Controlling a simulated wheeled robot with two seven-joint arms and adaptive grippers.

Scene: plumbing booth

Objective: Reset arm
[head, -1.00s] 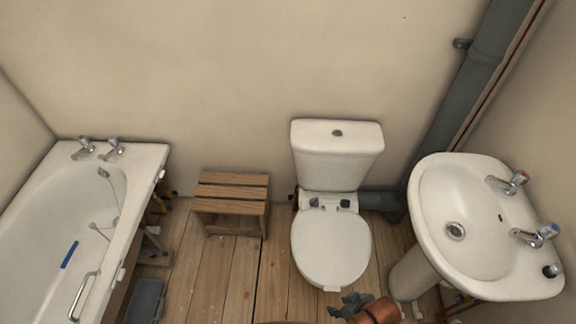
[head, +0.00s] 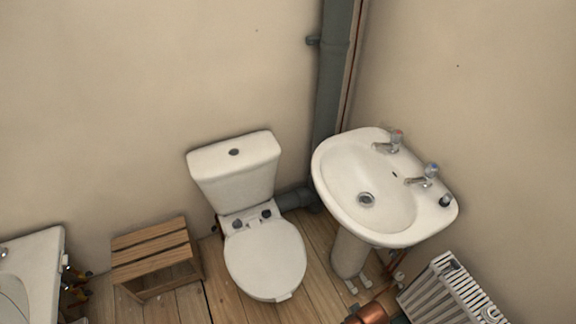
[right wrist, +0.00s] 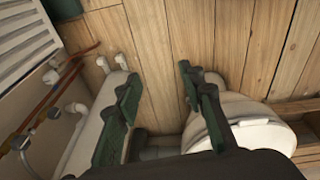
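My right gripper (right wrist: 158,92) shows in the right wrist view. Its two dark green fingers are spread apart with only floorboards between the tips, so it is open and empty. It hangs above the floor between a white pedestal on the left and the toilet (right wrist: 250,128) on the right. In the head view a copper-coloured arm part, seemingly mine, shows at the bottom edge, but no gripper fingers can be made out. My left gripper is in neither current view.
In the head view the toilet (head: 265,258) stands between a wooden stool (head: 152,248) and the washbasin (head: 340,190). A grey pipe (head: 332,85) runs up the corner.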

